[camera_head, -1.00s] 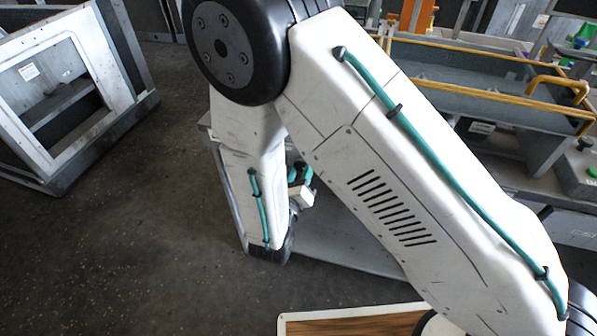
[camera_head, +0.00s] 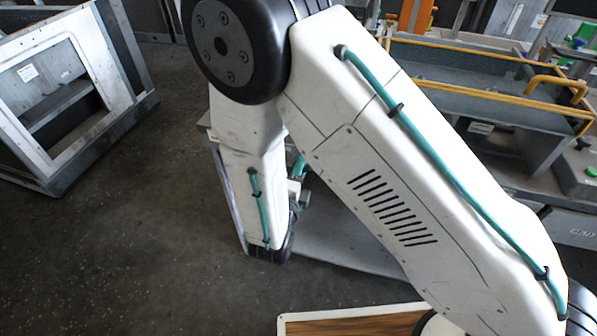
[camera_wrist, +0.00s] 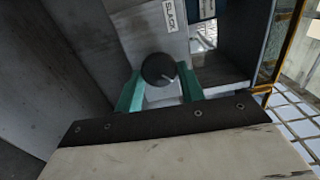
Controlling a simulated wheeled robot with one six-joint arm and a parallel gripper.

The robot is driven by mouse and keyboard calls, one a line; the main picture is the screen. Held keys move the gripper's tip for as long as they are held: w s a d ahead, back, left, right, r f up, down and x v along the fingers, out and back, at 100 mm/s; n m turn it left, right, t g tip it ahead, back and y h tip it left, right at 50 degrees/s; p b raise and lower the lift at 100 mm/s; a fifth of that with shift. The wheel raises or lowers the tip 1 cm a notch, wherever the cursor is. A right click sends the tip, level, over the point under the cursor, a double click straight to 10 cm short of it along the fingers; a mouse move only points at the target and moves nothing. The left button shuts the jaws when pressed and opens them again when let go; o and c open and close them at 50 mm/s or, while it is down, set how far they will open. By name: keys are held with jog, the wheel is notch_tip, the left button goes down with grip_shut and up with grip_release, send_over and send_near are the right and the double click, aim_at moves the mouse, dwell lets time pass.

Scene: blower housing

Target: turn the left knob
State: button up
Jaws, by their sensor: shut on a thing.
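A round black knob (camera_wrist: 157,68) sits on a grey panel (camera_wrist: 155,40) in the wrist view. A short pale mark on its face points to the lower right. My gripper (camera_wrist: 160,74) has its two teal fingers on either side of the knob and is shut on it. No second knob shows in the wrist view, so I cannot tell from it alone which knob this is. In the head view my arm hides the knob and the fingertips.
A label reading "SLACK" (camera_wrist: 170,15) is beside the knob. A grey wall (camera_wrist: 65,55) rises close on the left; a yellow rail (camera_wrist: 286,45) runs at the right. In the head view, a yellow-railed trough (camera_head: 470,85) stands behind my arm and a metal frame (camera_head: 125,80) stands left.

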jog(key=shift+a+n, duration=0.15)
jog(key=shift+n, duration=1.45)
jog(key=o, duration=0.9)
jog(key=shift+o, duration=0.3)
jog(key=v, duration=0.7)
jog(key=shift+s, duration=0.4)
jog(key=shift+a, duration=0.1)
